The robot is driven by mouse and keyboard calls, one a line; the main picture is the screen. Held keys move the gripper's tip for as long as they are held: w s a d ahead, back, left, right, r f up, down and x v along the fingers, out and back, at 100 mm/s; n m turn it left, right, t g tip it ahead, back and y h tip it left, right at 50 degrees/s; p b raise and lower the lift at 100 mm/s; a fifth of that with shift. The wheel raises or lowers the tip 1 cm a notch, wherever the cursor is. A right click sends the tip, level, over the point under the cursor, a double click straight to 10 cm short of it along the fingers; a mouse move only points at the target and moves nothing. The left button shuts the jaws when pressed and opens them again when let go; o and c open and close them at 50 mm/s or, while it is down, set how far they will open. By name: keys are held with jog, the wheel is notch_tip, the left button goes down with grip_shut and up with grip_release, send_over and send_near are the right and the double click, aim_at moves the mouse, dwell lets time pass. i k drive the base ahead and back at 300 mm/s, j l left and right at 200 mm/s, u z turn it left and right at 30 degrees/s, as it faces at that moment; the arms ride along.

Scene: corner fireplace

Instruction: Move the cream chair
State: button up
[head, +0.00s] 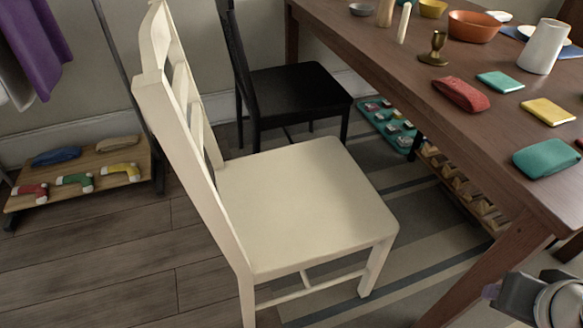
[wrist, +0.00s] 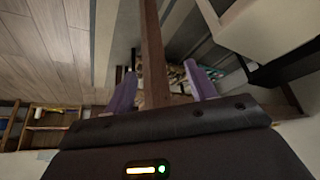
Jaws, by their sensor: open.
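The cream chair (head: 305,195) stands upright in the middle of the head view, with its slatted back at the left and its seat facing the table (head: 400,80). My gripper (head: 490,291) shows partly at the lower right of the head view, near the table leg and apart from the chair. In the wrist view my gripper (wrist: 160,70) has its two purple fingers spread, with a brown wooden bar (wrist: 153,50) visible between them. I cannot tell whether the fingers touch it. A pale shape at the upper right there may be the chair; I cannot be sure.
A black chair (head: 295,92) stands behind the cream one. A low wooden rack (head: 85,172) holds several items at the left. A striped rug (head: 405,232) lies under the table, with trays of items below. Bare floor (head: 120,270) is free at the left front.

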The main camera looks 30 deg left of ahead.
aim_at(276, 213)
jog(key=u, duration=0.45)
jog(key=j+u, duration=0.1)
jog(key=u, duration=0.3)
jog(key=i+u, duration=0.1)
jog(key=u, duration=0.75)
jog(key=i+j, duration=0.1)
jog(key=j, duration=0.55)
jog(key=i+j, duration=0.1)
jog(key=j, duration=1.25)
jog(key=i+z, duration=0.05)
jog(key=i, duration=0.05)
